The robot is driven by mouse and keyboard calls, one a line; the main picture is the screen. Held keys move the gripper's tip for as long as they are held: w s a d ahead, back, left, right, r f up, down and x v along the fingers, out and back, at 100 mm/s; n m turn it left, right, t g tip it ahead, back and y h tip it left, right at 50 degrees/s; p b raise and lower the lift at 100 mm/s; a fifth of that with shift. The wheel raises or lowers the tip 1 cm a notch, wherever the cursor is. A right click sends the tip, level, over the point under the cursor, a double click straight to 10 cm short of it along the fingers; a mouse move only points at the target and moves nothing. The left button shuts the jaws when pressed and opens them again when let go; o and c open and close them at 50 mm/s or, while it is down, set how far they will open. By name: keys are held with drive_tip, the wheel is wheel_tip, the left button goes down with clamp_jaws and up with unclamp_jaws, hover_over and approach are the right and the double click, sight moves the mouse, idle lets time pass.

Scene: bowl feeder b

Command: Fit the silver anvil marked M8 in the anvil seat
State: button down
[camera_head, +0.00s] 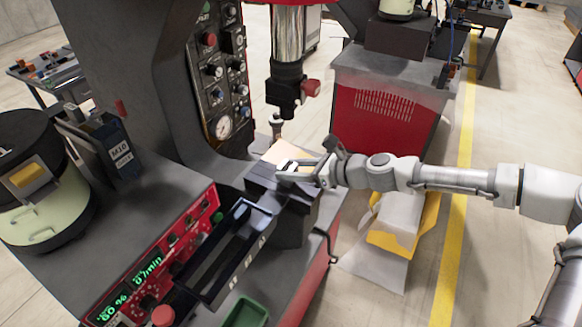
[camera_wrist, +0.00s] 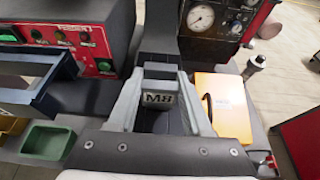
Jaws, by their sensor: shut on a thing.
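The silver anvil marked M8 (camera_wrist: 158,98) is between the two grey fingers of my gripper (camera_wrist: 160,82) in the wrist view, its lettering facing the camera. My gripper is shut on it. In the head view my gripper (camera_head: 296,168) is at the near end of the press, over a dark block (camera_head: 290,215), and its fingers mostly hide the anvil. I cannot tell whether the anvil touches the block. The press ram (camera_head: 287,85) hangs above and behind my gripper. I cannot clearly make out the anvil seat.
An orange pad (camera_wrist: 222,105) lies right of my gripper, beside a small upright post (camera_wrist: 256,66). A long dark tray (camera_head: 235,250) and a green bin (camera_head: 245,312) are in front. The control panel (camera_head: 165,260) and M10 box (camera_head: 118,152) are left. The floor right is partly clear.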

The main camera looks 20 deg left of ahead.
drive_tip(key=shift+f+b, duration=0.45)
drive_tip(key=shift+f, duration=0.3)
drive_tip(key=shift+c, duration=1.2)
unclamp_jaws()
drive_tip(key=shift+d, duration=0.1)
drive_tip(key=v, duration=1.7)
drive_tip(key=shift+r+b, duration=0.15)
drive_tip(key=shift+b, duration=0.3)
